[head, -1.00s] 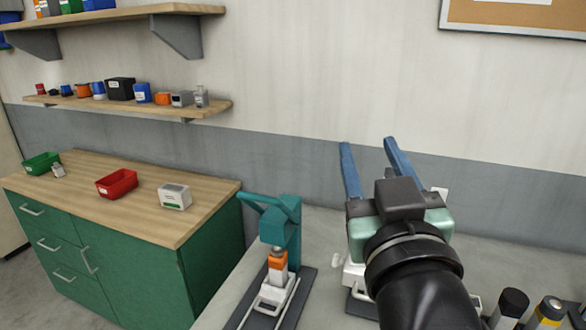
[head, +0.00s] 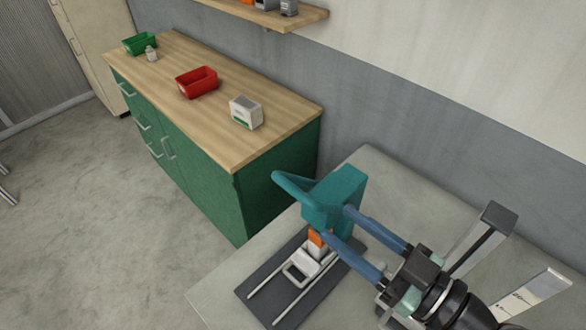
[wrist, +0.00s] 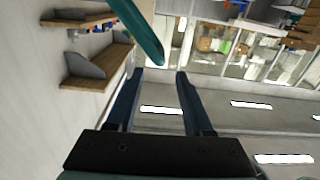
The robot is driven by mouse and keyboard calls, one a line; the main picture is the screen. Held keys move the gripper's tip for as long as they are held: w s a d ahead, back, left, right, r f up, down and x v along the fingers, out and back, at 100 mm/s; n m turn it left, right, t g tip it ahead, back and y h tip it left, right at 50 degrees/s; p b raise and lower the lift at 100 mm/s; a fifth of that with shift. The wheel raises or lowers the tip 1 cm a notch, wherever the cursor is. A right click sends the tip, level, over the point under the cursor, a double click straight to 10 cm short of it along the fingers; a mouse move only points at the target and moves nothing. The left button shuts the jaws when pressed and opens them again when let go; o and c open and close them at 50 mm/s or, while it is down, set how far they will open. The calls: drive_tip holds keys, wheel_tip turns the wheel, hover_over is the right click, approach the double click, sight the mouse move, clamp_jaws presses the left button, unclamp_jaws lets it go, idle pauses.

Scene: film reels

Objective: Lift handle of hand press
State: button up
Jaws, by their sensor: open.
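The teal hand press (head: 335,198) stands on a dark base (head: 262,290) at the near end of the grey bench. Its teal handle (head: 296,188) sticks out to the upper left from the press head. An orange part (head: 317,238) and a white carriage (head: 302,264) on rails sit under the head. My gripper (head: 335,222) has two blue fingers, spread apart, with tips close to the press body in the head view; I cannot tell whether they touch it. In the wrist view the fingers (wrist: 159,76) are open and empty, and the teal handle (wrist: 138,28) lies just beyond their tips.
A green cabinet with a wooden top (head: 215,115) stands behind to the left, holding a red bin (head: 197,82), a green bin (head: 140,43) and a white box (head: 246,112). Grey metal pieces (head: 483,238) stand right of my arm. Bench space behind the press is clear.

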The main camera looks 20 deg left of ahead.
sight(284, 182)
drive_tip(key=p+x, duration=0.5)
drive_tip(key=x, duration=0.6)
drive_tip(key=shift+s+r, duration=0.15)
drive_tip(key=shift+w+a, duration=0.2)
drive_tip(key=shift+a, duration=0.2)
clamp_jaws()
idle(0.6)
